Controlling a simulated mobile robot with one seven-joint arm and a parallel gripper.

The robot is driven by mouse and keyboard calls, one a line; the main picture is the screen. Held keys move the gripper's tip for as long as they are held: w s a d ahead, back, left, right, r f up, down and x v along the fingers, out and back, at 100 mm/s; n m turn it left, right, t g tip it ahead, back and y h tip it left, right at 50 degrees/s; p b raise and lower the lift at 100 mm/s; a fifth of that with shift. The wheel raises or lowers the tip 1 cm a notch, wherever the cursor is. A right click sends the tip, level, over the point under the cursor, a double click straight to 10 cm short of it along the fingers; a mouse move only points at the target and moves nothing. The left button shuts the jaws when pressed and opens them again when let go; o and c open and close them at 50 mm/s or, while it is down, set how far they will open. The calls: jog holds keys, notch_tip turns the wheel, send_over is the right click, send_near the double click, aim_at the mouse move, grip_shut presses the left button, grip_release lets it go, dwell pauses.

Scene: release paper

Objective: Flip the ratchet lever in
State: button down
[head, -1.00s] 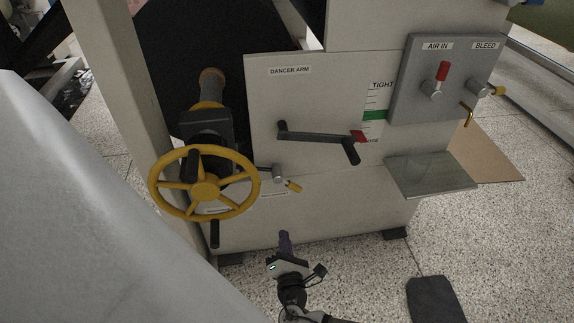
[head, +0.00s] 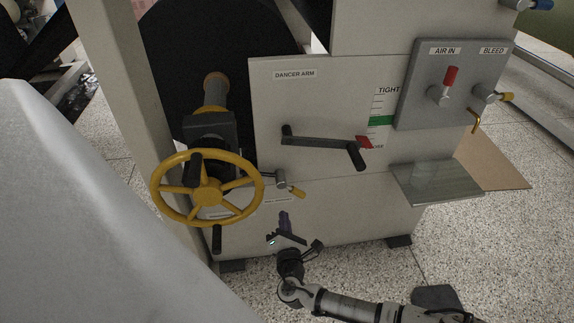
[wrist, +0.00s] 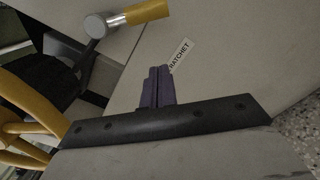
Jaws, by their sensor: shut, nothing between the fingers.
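The ratchet lever (head: 297,191) has a grey round hub and a yellow grip. It sticks out from the cream machine panel just right of the yellow handwheel, with the grip pointing down and right. In the wrist view the lever (wrist: 146,13) is at the upper left, its grip pointing right, above a RATCHET label (wrist: 180,54). My gripper (head: 284,219) is shut and empty, below the lever and apart from it. In the wrist view the purple fingers of my gripper (wrist: 158,84) are together, their tips close to the label in the picture.
The yellow handwheel (head: 172,213) stands left of the lever. The dancer arm (head: 325,139) juts from the panel above. A metal shelf (head: 437,181) is at the right, below a grey valve panel (head: 413,105).

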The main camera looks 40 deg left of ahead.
jog(key=w+r, duration=0.1)
jog(key=w, duration=0.1)
jog(key=w+r, duration=0.2)
jog(key=shift+a, duration=0.15)
jog(key=shift+n, duration=0.3)
dwell(0.3)
